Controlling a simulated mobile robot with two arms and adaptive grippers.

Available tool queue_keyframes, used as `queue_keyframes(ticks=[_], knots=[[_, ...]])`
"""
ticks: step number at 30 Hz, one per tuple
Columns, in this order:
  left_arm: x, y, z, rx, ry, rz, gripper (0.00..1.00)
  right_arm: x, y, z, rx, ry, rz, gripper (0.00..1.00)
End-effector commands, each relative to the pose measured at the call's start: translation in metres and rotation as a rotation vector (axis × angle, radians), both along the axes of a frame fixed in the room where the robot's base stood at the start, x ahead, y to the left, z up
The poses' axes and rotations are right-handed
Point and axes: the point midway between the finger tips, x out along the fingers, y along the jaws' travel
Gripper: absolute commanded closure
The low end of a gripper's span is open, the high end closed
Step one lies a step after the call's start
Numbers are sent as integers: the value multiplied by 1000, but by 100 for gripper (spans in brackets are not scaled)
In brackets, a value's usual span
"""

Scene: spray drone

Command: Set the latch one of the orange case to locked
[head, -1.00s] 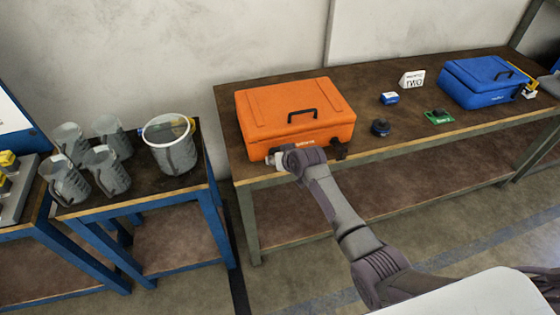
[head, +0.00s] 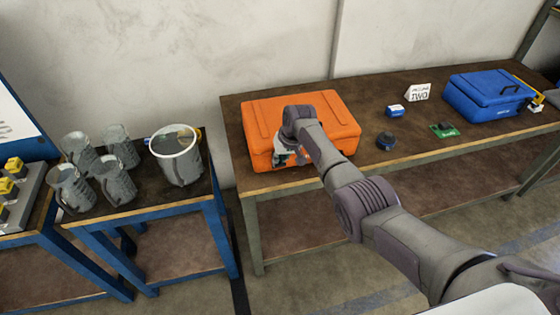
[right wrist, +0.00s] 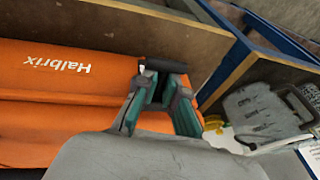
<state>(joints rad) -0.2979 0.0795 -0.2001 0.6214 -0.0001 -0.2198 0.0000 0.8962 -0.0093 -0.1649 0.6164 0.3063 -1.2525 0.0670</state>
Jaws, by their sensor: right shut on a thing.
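The orange case (head: 345,118) stands closed on the brown workbench; its front carries white lettering in the right wrist view (right wrist: 57,64). My right gripper (head: 287,158) is at the left part of the case's front, with the forearm over the lid and hiding the handle and much of the front. In the right wrist view the gripper's teal-padded fingers (right wrist: 160,84) are at the case's edge, around a small dark part (right wrist: 142,66) that looks like latch one. Its locked or unlocked position cannot be made out. My left gripper is out of view.
The workbench (head: 425,145) also holds a blue case (head: 480,98), a small blue box (head: 396,111), a dark round object (head: 386,141), a green board (head: 443,130) and a white sign (head: 418,92). Several grey jugs and a clear bucket (head: 176,160) stand on the left table.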

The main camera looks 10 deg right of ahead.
Motion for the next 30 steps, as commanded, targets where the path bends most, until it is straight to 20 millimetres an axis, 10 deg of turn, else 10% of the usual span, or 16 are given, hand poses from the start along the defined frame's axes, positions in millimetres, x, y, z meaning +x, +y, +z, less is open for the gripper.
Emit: queue_keyframes(ticks=[11,21,30], knots=[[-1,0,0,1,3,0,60,1,-1,1,-2,-1,-3,100],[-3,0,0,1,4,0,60,1,-2,1,-3,-1,-2,40],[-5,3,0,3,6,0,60,0,-2,0,-3,1,-1,37]])
